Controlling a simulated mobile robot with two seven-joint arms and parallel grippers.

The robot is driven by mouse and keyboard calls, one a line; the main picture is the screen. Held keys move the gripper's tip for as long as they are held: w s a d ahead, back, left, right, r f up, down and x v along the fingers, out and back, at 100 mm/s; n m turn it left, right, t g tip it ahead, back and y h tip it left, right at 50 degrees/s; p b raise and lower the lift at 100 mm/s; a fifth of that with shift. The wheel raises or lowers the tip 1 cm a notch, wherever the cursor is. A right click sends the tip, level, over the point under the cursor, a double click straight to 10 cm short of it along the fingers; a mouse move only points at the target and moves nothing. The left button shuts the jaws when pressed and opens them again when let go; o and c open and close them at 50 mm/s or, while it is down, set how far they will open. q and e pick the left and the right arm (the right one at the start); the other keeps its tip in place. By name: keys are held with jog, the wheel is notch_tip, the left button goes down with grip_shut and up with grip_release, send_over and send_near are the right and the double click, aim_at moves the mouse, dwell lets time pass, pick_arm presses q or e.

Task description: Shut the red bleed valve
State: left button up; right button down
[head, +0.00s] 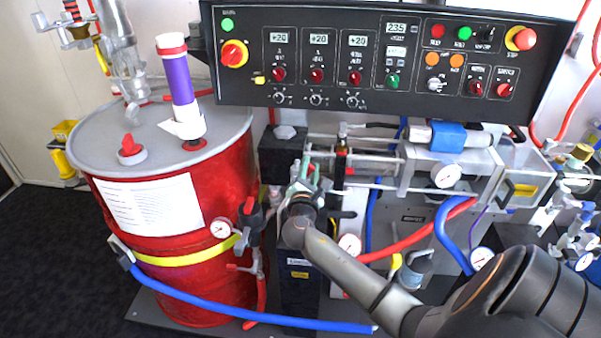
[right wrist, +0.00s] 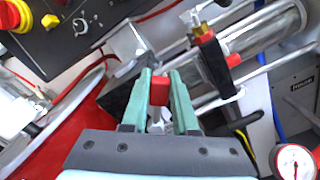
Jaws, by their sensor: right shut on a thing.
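My right gripper (head: 305,172) reaches up from the lower right to the pump unit, between the red drum and the metal cylinder. In the right wrist view its green fingers (right wrist: 160,76) are shut on a small red block (right wrist: 160,91), which looks like the handle of the red bleed valve. My left gripper is not in view.
The black control panel (head: 376,60) hangs above the gripper. The red drum (head: 180,250) stands to the left. A black block with a brass top (right wrist: 212,62) and red tab is close right of the fingers. Blue and red hoses and gauges (head: 447,175) crowd the right.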

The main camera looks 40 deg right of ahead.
jog(key=shift+s+d+f+m+b, duration=0.25)
jog(key=shift+s+f+m+b, duration=0.15)
jog(key=shift+f+m+b, duration=0.45)
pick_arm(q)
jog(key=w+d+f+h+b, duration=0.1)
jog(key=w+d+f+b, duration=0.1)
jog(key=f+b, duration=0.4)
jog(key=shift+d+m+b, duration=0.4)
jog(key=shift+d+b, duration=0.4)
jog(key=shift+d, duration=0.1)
pick_arm(e)
jog(key=f+m, duration=0.1)
jog(key=m, duration=0.2)
jog(key=s+f+m, duration=0.1)
jog(key=m, duration=0.1)
jog(key=d+f+m, duration=0.1)
jog(key=m, duration=0.2)
jog(key=shift+s+f+m, duration=0.15)
jog(key=shift+f+m, duration=0.2)
jog(key=shift+f, duration=0.05)
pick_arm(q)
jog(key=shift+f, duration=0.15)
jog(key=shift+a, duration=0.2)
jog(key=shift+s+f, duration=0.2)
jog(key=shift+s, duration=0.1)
